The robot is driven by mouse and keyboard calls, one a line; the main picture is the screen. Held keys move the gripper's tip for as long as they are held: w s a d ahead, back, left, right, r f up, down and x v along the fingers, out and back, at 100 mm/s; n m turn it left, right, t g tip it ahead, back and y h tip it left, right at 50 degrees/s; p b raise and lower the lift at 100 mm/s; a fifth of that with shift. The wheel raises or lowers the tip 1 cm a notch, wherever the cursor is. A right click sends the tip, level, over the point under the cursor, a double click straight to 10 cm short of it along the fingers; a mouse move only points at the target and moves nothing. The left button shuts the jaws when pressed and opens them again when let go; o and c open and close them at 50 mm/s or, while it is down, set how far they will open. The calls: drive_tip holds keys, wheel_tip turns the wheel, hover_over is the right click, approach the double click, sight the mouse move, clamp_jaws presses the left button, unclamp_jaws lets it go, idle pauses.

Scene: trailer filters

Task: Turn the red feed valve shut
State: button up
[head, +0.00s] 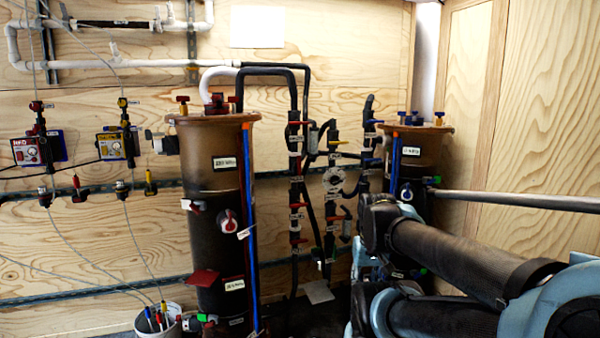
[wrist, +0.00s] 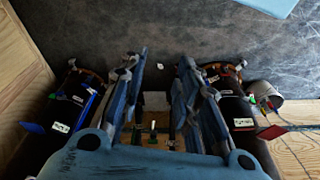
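Several red-handled valves show in the head view, and I cannot tell which is the feed valve. One round red valve (head: 229,221) sits on the front of the large brown tank (head: 215,160). A red-handled valve (head: 183,100) stands on its lid. More red handles (head: 294,140) sit on the black vertical pipe right of the tank. My gripper (wrist: 162,75) is in the wrist view, its two blue-grey fingers spread apart with nothing held between them. In the head view my arm covers the lower right, and I cannot make out the gripper there.
A second brown tank (head: 413,152) stands at the right, partly behind my arm. A grey horizontal bar (head: 510,200) runs beside it. Red and yellow controllers (head: 30,152) hang on the left wall. Dark floor (wrist: 220,45) shows in the wrist view.

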drive_tip(key=shift+w, duration=0.4)
